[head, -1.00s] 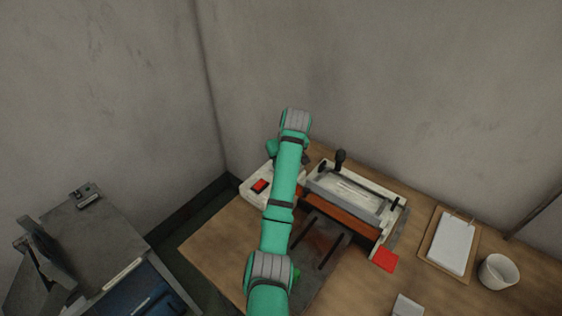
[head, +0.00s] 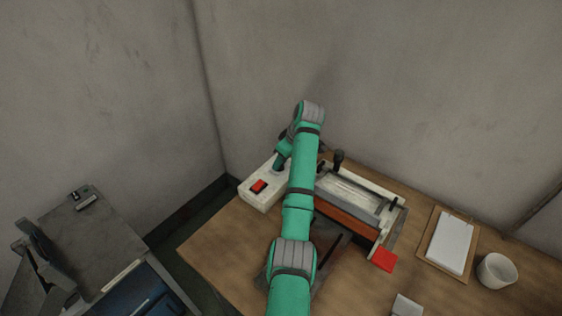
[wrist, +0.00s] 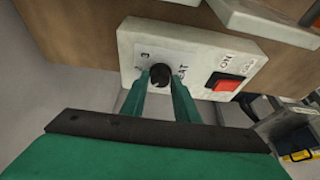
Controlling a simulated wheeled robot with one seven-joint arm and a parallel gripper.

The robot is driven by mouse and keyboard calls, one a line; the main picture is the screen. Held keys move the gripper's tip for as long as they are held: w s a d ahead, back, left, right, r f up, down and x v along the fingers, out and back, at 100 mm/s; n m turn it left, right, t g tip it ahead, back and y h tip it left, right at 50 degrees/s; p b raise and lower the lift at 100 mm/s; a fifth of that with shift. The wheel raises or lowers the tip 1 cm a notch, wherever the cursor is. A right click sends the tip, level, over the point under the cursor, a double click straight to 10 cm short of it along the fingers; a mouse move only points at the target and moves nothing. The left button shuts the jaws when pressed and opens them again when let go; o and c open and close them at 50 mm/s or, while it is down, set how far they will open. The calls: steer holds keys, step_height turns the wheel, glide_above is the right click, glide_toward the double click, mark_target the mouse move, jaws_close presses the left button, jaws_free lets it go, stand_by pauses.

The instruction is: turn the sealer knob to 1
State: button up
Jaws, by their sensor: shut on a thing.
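The sealer (head: 352,188) stands on the wooden table, with a white control box (head: 262,202) at its left end. In the wrist view the box's front panel (wrist: 203,52) carries a small round black knob (wrist: 159,75) on a pale dial. A "3" and part of a word ending in "EAT" show beside it. My gripper (wrist: 159,82) is shut on the knob, with one green finger on either side. I cannot tell which number the knob points to. In the head view the knob is hidden and my arm covers the box's right part.
A red rocker switch (wrist: 224,83) marked ON is to the right of the knob. A red card (head: 384,259), a clipboard (head: 447,244) and a white cup (head: 497,270) are on the table at right. The table's left front (head: 228,243) is clear.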

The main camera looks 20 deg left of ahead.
stand_by(0.3)
steer(key=o, duration=1)
steer(key=shift+o, duration=0.2)
steer(key=v, duration=1)
steer(key=shift+r, duration=0.35)
steer(key=shift+s+d, duration=0.1)
